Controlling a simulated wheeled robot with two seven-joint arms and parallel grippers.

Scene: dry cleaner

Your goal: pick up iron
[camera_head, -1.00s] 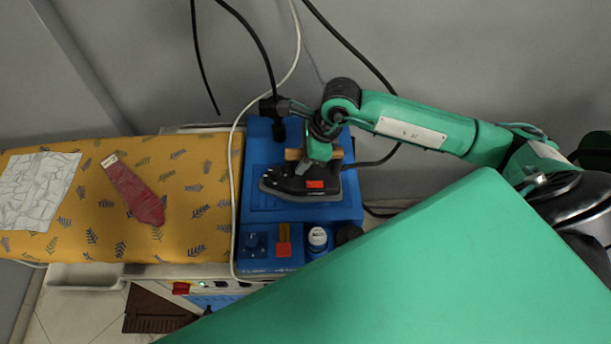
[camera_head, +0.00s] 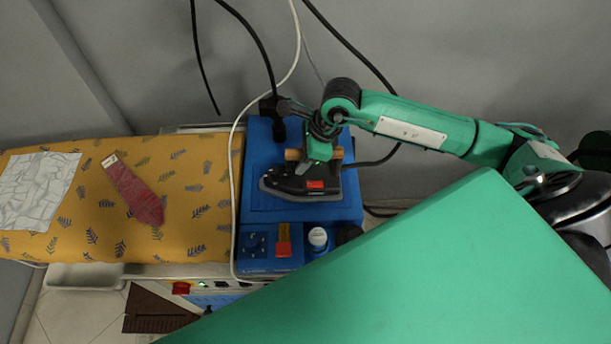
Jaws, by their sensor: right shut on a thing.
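The iron (camera_head: 303,186) is black with a red label and a wooden handle, and it sits on the blue steam station (camera_head: 258,208). My right gripper (camera_head: 318,155) reaches down over the iron from the arm on the right. It is shut on the iron's handle, and its fingers hide the middle of the handle. The iron's sole looks level and at or very near the blue top; I cannot tell if there is a gap. My left gripper is not in view.
Left of the station is an ironing board (camera_head: 170,212) with a yellow leaf-print cover. A red tie (camera_head: 130,187) and a wrinkled pale cloth (camera_head: 38,188) lie on it. A white cord (camera_head: 235,150) and black hoses (camera_head: 255,40) hang nearby. A grey wall stands behind.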

